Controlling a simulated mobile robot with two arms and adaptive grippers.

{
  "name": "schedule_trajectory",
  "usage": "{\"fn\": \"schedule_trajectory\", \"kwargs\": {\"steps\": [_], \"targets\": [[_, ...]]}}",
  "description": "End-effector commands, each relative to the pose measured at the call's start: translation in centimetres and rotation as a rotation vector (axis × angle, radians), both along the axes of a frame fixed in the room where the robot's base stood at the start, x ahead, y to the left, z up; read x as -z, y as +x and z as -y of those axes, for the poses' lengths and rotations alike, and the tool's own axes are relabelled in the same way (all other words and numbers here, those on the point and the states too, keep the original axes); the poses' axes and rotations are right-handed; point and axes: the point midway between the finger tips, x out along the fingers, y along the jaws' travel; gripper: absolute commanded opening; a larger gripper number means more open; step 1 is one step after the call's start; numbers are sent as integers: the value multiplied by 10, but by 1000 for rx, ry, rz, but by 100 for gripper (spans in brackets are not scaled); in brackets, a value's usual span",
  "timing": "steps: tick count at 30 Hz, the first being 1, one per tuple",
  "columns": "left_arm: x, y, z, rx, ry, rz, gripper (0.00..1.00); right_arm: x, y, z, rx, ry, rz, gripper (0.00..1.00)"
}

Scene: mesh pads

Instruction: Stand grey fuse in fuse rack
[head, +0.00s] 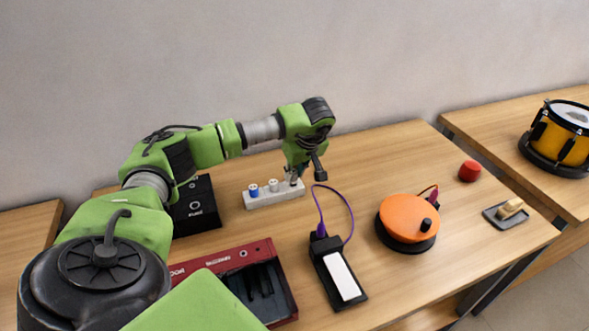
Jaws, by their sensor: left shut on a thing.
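The fuse rack (262,202) is a long pale grey block on the table, left of the middle. A blue-bodied fuse (254,190) stands at its left end and a pale fuse (273,185) stands near its middle. My left gripper (296,176) points down over the rack's right end and is shut on the grey fuse, which is mostly hidden by the fingers. The fuse looks upright, at or just above the rack's right end; I cannot tell whether it is seated. My right gripper is not in view.
A black box (196,208) stands left of the rack. A red case (223,257) lies in front, and a black device with a white panel (341,277) and purple cable is to the right. An orange disc (404,217), red cylinder (469,171) and small tray (493,216) lie further right.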

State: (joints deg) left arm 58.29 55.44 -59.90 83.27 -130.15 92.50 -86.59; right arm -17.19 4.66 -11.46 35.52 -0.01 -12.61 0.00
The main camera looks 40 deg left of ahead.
Motion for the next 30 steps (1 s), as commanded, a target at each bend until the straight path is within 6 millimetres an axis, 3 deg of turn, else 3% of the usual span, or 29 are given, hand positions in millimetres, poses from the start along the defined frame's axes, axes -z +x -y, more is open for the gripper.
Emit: {"fn": "schedule_trajectory", "kwargs": {"steps": [27, 28, 30], "targets": [[24, 0, 0, 0, 0, 0, 4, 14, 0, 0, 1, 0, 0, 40], [23, 0, 0, 0, 0, 0, 23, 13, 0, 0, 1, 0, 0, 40], [23, 0, 0, 0, 0, 0, 38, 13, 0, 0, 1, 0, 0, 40]]}}
